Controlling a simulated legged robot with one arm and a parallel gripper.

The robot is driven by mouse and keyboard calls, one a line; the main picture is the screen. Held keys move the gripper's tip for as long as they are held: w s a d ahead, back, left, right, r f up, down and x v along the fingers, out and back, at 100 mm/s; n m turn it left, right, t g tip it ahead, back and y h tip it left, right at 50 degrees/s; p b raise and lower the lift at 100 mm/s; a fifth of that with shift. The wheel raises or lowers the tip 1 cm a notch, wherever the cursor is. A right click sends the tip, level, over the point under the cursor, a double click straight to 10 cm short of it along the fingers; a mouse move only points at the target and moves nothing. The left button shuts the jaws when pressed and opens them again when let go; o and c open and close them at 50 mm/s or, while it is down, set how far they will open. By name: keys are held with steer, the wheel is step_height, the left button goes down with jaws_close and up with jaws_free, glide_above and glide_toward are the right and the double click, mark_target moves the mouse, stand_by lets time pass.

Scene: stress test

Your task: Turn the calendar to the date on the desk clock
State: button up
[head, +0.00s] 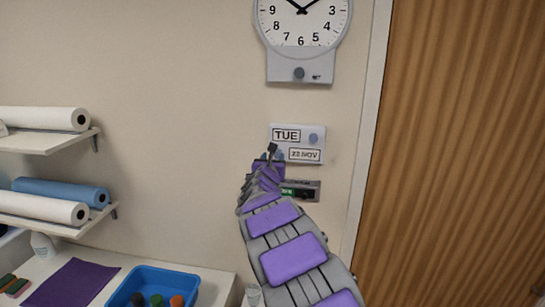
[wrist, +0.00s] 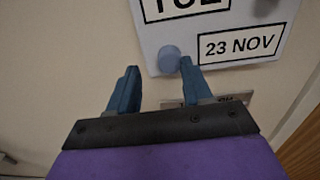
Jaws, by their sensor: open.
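A white calendar (head: 292,154) is on the wall and reads TUE above a smaller date box. In the wrist view the calendar (wrist: 220,78) shows 23 NOV. A round blue-grey knob (wrist: 169,59) is left of the date; another knob (head: 313,137) is right of TUE. My gripper (head: 268,152) is at the calendar's lower left. In the wrist view my gripper (wrist: 159,70) is open, its right fingertip close to the date knob; contact is unclear. No desk clock is clearly identifiable; a small device (head: 311,190) with a green display is below the calendar, its text unreadable.
A round wall clock (head: 303,40) with a knob (head: 299,73) is above. A wooden door (head: 460,150) stands right. Shelves with rolls (head: 45,118) are left. A blue tray (head: 125,285) and purple sheet (head: 72,284) lie on the counter below. The wall left of the calendar is clear.

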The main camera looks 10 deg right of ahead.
steer(key=shift+d+r+h, duration=0.4)
steer(key=shift+d+r, duration=0.15)
steer(key=shift+s+d+r, duration=0.25)
steer(key=shift+d+r, duration=0.15)
steer(key=shift+d, duration=0.1)
steer(key=c, duration=0.8)
steer(key=shift+a+r, duration=0.1)
jaws_close()
